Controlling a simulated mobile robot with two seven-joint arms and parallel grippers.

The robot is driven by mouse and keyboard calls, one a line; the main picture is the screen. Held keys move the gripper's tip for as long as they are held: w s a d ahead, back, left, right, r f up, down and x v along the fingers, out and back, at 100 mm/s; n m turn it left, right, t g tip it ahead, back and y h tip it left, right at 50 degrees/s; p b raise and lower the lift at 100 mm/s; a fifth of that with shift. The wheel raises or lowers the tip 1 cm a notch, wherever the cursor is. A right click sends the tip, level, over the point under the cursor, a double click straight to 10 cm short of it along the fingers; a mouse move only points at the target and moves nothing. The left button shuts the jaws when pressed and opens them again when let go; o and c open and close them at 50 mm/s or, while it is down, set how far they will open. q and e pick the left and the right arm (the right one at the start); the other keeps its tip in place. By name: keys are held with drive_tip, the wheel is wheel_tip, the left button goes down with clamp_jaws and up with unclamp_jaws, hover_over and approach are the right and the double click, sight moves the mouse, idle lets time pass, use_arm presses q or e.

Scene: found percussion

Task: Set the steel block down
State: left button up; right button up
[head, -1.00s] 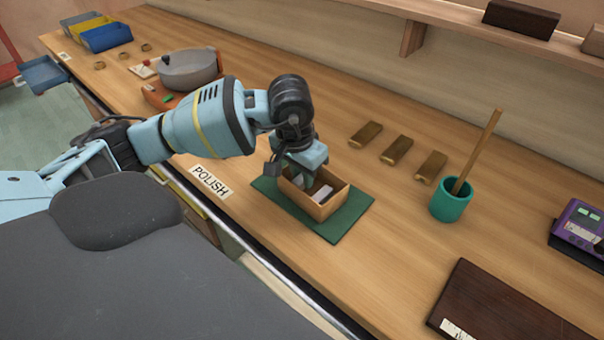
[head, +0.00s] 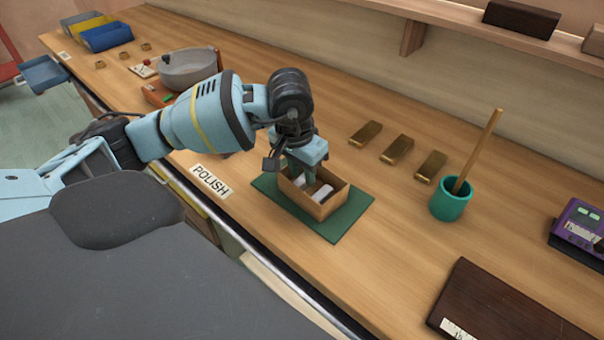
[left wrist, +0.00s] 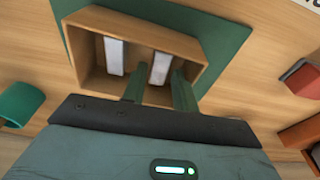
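A small open wooden box (head: 334,203) sits on a green mat (head: 352,218). My left gripper (head: 298,178) points down into the box from above. In the left wrist view, its two fingers (left wrist: 160,88) are apart, on either side of a pale steel block (left wrist: 160,68), with a small gap showing on one side. That block appears to rest on the box floor. A second pale block (left wrist: 114,56) lies in the box beside it, outside the fingers. The second block also shows in the head view (head: 323,192). My right gripper is not in view.
A POLISH label (head: 211,180) lies left of the mat. Several brass bars (head: 397,149) and a teal cup (head: 450,204) with a stick stand to the right. A dark board (head: 500,308) lies in front. A grey pot (head: 188,70) stands farther left.

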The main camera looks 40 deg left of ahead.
sight(297, 183)
use_arm(q)
wheel_tip(297, 183, up, 10)
drive_tip(key=s, duration=0.1)
drive_tip(key=shift+s+r, duration=0.2)
drive_tip(key=shift+s, duration=0.1)
